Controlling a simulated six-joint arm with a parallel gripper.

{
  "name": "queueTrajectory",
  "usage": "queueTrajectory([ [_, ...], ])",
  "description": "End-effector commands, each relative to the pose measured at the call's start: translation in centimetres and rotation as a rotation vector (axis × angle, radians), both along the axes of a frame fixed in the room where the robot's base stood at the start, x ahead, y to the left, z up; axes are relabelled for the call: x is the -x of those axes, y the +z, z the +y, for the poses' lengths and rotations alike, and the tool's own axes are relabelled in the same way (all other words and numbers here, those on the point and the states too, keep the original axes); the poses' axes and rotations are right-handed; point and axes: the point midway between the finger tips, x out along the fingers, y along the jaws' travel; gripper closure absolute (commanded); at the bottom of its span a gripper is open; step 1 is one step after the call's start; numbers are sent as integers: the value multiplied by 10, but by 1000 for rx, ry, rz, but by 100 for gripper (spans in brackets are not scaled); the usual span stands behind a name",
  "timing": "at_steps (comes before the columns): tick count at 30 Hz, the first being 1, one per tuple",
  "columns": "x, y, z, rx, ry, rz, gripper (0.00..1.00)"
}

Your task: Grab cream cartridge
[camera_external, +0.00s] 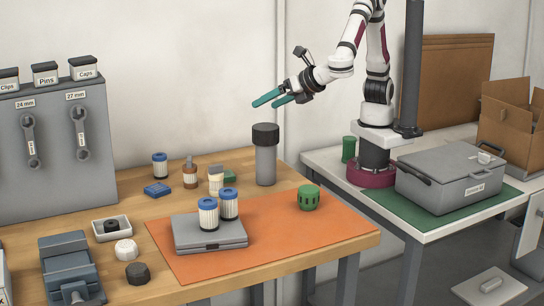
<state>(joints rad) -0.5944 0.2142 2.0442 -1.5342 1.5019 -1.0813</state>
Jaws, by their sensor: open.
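A small cream cartridge (216,184) with a greyish top stands upright on the wooden table, behind the grey flat case and beside a brown bottle. My gripper (268,102) is open and empty, with teal fingers pointing left. It is in the air, well above the table, up and to the right of the cartridge. Nothing is between the fingers. The lower part of the cartridge is partly hidden behind the white and blue cartridges in front.
Two white cartridges with blue caps (208,217) stand on the grey case (190,234) on an orange mat (300,235). A tall grey cylinder with a black cap (265,160) stands right of the cream cartridge. The brown bottle (190,175) is close left. The mat's right part holds a green knob (309,198).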

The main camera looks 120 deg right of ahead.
Motion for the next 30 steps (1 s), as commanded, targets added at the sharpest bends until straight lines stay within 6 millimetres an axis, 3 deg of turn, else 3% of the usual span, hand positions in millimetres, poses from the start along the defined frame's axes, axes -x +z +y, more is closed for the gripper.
queueTrajectory([
  [1, -24, -5, 32, 136, 187, 60, 17],
  [3, -50, -19, 74, 322, 414, 127, 17],
  [6, -47, -85, 65, 306, 387, 125, 17],
  [9, -47, -126, 65, 300, 384, 119, 17],
  [11, -48, -143, 65, 298, 382, 115, 17],
  [14, -53, -156, 59, 295, 377, 112, 17],
  [22, -100, -185, 10, 293, 373, 113, 17],
  [30, -130, -203, -16, 293, 374, 111, 17],
])
